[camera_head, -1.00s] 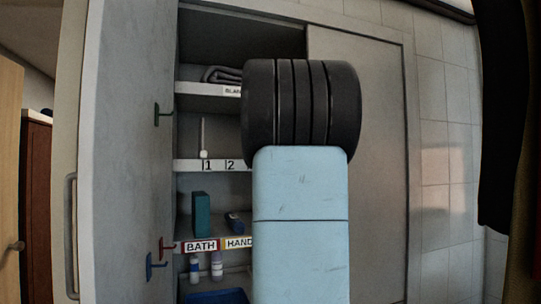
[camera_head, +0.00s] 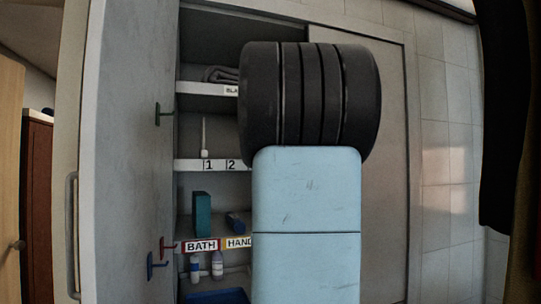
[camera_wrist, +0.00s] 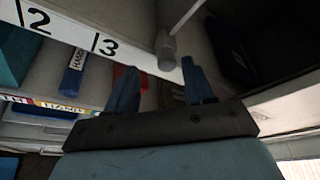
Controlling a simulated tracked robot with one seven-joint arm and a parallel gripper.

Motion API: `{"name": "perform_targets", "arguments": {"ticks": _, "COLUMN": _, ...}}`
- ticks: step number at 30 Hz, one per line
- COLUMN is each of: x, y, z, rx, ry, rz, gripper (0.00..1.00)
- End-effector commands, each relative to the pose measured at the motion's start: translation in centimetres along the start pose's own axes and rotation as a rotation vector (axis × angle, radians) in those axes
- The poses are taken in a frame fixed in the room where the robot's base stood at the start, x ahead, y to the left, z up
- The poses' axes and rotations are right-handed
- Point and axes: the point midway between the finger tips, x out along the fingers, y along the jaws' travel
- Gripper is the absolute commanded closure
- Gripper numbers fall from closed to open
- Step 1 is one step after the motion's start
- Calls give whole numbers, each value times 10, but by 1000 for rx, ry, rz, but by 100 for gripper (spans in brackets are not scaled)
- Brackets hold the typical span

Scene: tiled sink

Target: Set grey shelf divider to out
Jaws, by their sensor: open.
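A grey knob-like piece (camera_wrist: 166,50) with a thin rod shows in the wrist view, at the shelf edge just right of the "3" label. It looks like the grey shelf divider's handle, but I cannot tell for sure. My gripper (camera_wrist: 160,85) is open, its two blue fingers apart. In the picture the knob appears just beyond the fingertips, between their lines; I see no contact. In the head view my arm hides the gripper and that part of the shelf. A pale upright rod (camera_head: 204,138) stands above the "1" label there.
The numbered shelf edge (camera_wrist: 75,32) crosses the wrist view. The open cabinet door (camera_head: 125,130) bounds the left; a closed panel (camera_head: 392,180) stands right.

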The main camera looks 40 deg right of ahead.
Motion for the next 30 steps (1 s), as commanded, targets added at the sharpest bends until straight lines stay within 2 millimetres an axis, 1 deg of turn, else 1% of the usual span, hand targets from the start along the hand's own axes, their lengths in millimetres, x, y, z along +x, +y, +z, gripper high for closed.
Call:
{"name": "perform_targets", "arguments": {"ticks": 1, "x": -11, "y": -1, "z": 1, "rx": 0, "ry": -2, "rz": -2, "gripper": 47}}
{"name": "perform_targets", "arguments": {"ticks": 9, "x": -60, "y": 0, "z": 0, "rx": 0, "ry": -1, "rz": -2, "gripper": 47}}
{"name": "perform_targets", "arguments": {"ticks": 15, "x": -86, "y": 1, "z": 0, "rx": 0, "ry": -1, "rz": -1, "gripper": 47}}
{"name": "perform_targets", "arguments": {"ticks": 18, "x": -95, "y": 1, "z": 0, "rx": 0, "ry": -2, "rz": -1, "gripper": 47}}
{"name": "perform_targets", "arguments": {"ticks": 21, "x": -99, "y": 2, "z": 1, "rx": 0, "ry": -2, "rz": 0, "gripper": 47}}
{"name": "perform_targets", "arguments": {"ticks": 30, "x": -100, "y": 2, "z": 1, "rx": -1, "ry": -1, "rz": 1, "gripper": 47}}
